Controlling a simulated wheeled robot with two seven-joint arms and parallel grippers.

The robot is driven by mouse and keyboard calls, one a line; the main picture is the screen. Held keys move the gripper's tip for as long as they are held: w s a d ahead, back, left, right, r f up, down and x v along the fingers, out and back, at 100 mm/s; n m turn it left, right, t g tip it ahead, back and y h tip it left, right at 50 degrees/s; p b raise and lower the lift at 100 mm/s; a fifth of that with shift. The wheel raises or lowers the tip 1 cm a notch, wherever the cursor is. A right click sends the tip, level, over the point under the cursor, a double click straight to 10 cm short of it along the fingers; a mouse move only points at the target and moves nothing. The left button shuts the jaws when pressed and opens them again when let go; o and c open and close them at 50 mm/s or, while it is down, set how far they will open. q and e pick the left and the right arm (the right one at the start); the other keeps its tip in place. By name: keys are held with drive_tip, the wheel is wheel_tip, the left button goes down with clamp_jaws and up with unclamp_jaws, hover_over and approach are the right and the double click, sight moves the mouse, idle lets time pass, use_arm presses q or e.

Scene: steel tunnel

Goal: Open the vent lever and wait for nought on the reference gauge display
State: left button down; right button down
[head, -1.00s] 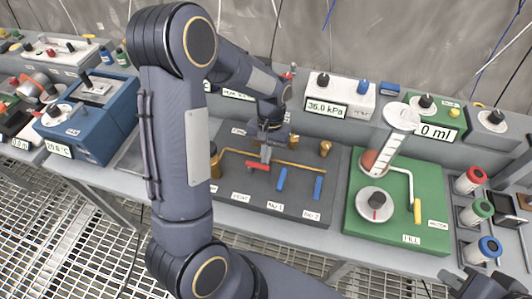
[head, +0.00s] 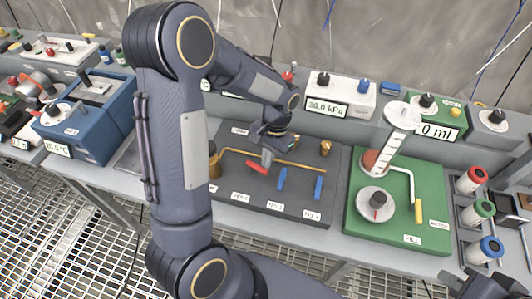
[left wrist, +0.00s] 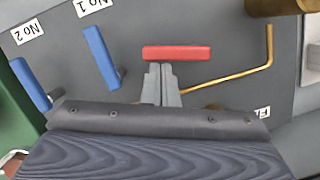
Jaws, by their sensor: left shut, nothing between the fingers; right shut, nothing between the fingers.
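The red vent lever (head: 256,166) lies on the dark grey panel (head: 222,188), behind the label reading VENT. It also shows crosswise in the left wrist view (left wrist: 177,53). My left gripper (head: 267,158) is shut and empty, its fingertips right beside the lever; in the left wrist view the tips (left wrist: 160,68) meet the lever's near edge, and I cannot tell whether they touch. The reference gauge display (head: 327,107) reads 36.0 kPa. Part of my right gripper (head: 482,284) shows at the lower right corner, away from the panel.
Two blue levers, No 1 (head: 282,179) and No 2 (head: 318,187), lie right of the red one. A brass pipe (head: 231,151) runs behind. A green board (head: 393,232) with a glass cylinder stands to the right. A blue box (head: 88,124) stands left.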

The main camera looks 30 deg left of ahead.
use_arm(q)
drive_tip(key=m, duration=0.1)
drive_tip(key=s+m, duration=0.1)
drive_tip(key=shift+s+d+m+y, duration=0.1)
drive_tip(key=shift+d+m+y, duration=0.1)
drive_tip(key=shift+m+y, duration=0.15)
drive_tip(key=m, duration=0.2)
drive_tip(key=s+m, duration=0.1)
drive_tip(key=shift+s+m+t+y+b, duration=0.3)
drive_tip(key=shift+m+y+b, duration=0.05)
drive_tip(key=shift+b, duration=0.05)
drive_tip(key=m, duration=0.1)
drive_tip(key=s+m, duration=0.1)
drive_tip(key=m, duration=0.1)
drive_tip(key=shift+s+a+m+t+y, duration=0.15)
drive_tip(key=shift+s+m+t+y, duration=0.15)
drive_tip(key=shift+t, duration=0.1)
drive_tip(key=m, duration=0.2)
drive_tip(key=shift+s+a+m+t, duration=0.3)
drive_tip(key=shift+s, duration=0.1)
drive_tip(key=shift+s+a, duration=0.1)
drive_tip(key=shift+s, duration=0.15)
